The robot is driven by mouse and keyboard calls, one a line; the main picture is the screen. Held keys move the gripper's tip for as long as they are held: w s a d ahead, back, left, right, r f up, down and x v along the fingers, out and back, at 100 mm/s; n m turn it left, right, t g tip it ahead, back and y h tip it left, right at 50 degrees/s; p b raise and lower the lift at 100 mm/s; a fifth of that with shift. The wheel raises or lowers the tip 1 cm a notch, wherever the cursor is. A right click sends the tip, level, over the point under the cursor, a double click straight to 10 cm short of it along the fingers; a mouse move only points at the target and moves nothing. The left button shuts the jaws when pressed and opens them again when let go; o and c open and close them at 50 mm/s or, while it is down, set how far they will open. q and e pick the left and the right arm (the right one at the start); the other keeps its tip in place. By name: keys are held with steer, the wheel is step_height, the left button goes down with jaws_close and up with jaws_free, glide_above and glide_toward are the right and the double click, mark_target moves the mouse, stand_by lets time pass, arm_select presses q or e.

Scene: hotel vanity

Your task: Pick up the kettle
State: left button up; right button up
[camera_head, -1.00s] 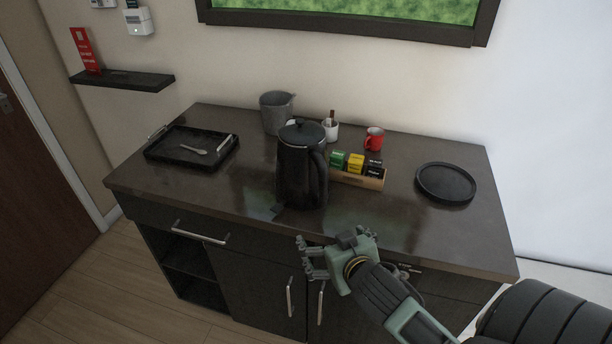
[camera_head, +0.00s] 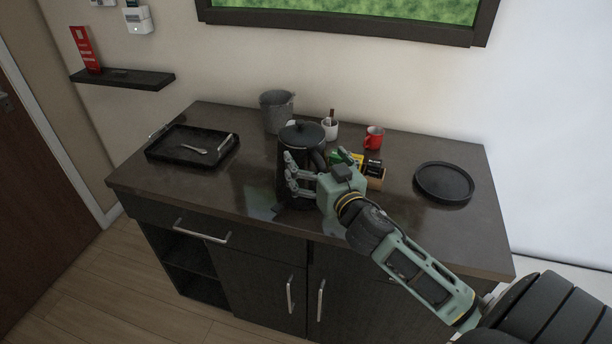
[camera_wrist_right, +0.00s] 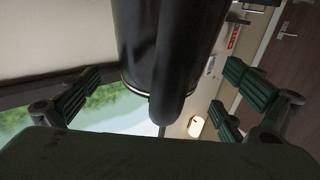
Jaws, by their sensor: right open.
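The black kettle (camera_head: 302,134) stands upright on the dark vanity top, with its handle on the right side. My right gripper (camera_head: 291,177) is in front of the kettle's right side in the head view and hides part of its body and handle. It is open. In the right wrist view the kettle (camera_wrist_right: 200,35) and its handle (camera_wrist_right: 172,70) lie between the spread fingers of my right gripper (camera_wrist_right: 150,95). I cannot tell whether the fingers touch it. My left gripper is not in view.
On the vanity top (camera_head: 400,235) stand a black tray (camera_head: 175,153) with a spoon, a grey bucket (camera_head: 276,112), a white cup (camera_head: 331,130), a red mug (camera_head: 374,138) and a round black tray (camera_head: 445,183). A box of packets (camera_head: 374,175) is close behind my right gripper.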

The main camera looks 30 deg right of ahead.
steer(key=shift+w+d, duration=0.15)
steer(key=shift+w, duration=1.1)
steer(key=shift+c, duration=0.5)
steer(key=c, duration=1.9)
steer(key=shift+r, duration=0.15)
steer(key=shift+c, duration=0.5)
steer(key=shift+r, duration=0.1)
